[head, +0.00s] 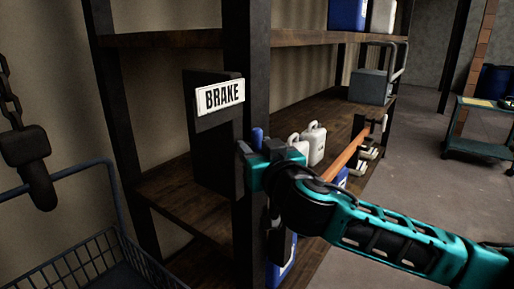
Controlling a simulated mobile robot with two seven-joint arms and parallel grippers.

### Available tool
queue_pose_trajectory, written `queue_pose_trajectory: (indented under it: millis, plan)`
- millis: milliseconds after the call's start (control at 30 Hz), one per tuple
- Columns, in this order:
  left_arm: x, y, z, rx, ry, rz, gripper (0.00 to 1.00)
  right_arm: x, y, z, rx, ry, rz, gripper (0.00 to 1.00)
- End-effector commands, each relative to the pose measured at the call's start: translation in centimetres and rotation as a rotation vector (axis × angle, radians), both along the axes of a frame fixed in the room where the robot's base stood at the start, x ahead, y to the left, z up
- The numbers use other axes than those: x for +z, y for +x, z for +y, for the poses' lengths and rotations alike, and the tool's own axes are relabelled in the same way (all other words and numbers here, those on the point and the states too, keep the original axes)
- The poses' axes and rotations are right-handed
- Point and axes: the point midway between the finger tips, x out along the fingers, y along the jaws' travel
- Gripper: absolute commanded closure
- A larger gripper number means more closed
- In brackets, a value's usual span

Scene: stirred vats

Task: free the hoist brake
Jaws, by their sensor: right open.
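A white sign reading BRAKE (220,95) is fixed to a dark box (212,150) beside the dark shelf post. My right gripper (245,151) is in front of the post, below and to the right of the sign, its arm reaching in from the right. Its jaws are open; the fingertips are small and dark against the post. A small blue upright piece (257,138) shows just above the gripper; I cannot tell whether it is a brake handle or touches the gripper. The gripper and wrist hide what lies behind them. My left gripper is out of view.
Wooden shelves (180,190) hold white jugs (315,143) and a grey metal box (370,87). A dark hook block (26,150) hangs on a chain at left above a wire basket (85,270). A teal cart (478,145) stands at right; the floor before it is clear.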

Motion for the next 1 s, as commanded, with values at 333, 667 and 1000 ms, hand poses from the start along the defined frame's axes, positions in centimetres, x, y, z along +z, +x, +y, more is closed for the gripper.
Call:
queue_pose_trajectory:
  millis: [333, 667, 1000]
  plan:
    - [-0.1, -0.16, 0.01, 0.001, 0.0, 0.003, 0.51, -0.01, 0.0, 0.03, 0.001, 0.0, 0.0, 0.66]
    - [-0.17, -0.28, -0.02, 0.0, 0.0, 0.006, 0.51, -0.01, -0.02, 0.02, 0.001, 0.0, 0.0, 0.97]
    - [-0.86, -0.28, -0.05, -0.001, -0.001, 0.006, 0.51, -0.32, -0.05, 0.07, 0.002, -0.016, -0.023, 1.0]
